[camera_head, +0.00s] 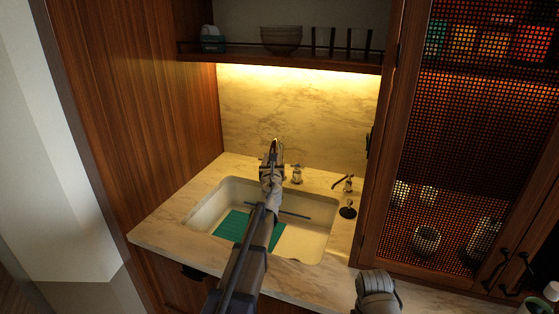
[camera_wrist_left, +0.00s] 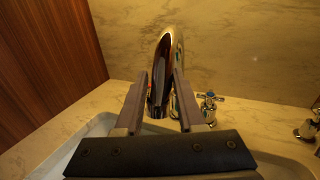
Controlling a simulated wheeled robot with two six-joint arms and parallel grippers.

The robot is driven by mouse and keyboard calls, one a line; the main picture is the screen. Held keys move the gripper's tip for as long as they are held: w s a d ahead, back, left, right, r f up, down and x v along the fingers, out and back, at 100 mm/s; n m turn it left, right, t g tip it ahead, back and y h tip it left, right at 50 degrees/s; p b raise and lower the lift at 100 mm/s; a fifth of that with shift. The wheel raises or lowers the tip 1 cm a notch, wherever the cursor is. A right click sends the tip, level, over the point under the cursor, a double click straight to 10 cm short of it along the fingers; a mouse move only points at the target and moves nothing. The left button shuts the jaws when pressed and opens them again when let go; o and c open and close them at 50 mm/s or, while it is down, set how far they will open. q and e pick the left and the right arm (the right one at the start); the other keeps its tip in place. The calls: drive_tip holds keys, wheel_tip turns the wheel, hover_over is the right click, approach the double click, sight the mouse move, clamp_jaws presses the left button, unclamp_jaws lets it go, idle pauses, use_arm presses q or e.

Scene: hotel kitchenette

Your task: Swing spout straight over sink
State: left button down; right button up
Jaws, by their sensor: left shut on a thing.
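The chrome spout (camera_wrist_left: 163,75) stands between the two fingers of my left gripper (camera_wrist_left: 160,88) in the left wrist view. The gripper is shut on it. In the head view my left gripper (camera_head: 271,155) is at the back of the sink (camera_head: 203,207), and only a little of the spout (camera_head: 274,143) shows past it. My arm and gripper hide the rest of the spout, so its exact heading is hard to tell.
A cross-shaped tap handle (camera_head: 297,174) stands just right of the spout, also in the left wrist view (camera_wrist_left: 209,105). A small chrome fitting (camera_head: 347,184) and a dark round item (camera_head: 348,209) are farther right. A teal mat (camera_head: 232,225) lies in the sink.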

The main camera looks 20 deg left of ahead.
use_arm(q)
drive_tip(key=shift+a, duration=1.1)
drive_tip(key=c, duration=0.6)
unclamp_jaws()
drive_tip(key=shift+d, duration=0.1)
drive_tip(key=v, duration=0.7)
drive_tip(key=shift+s+d, duration=0.1)
drive_tip(key=shift+s, duration=0.3)
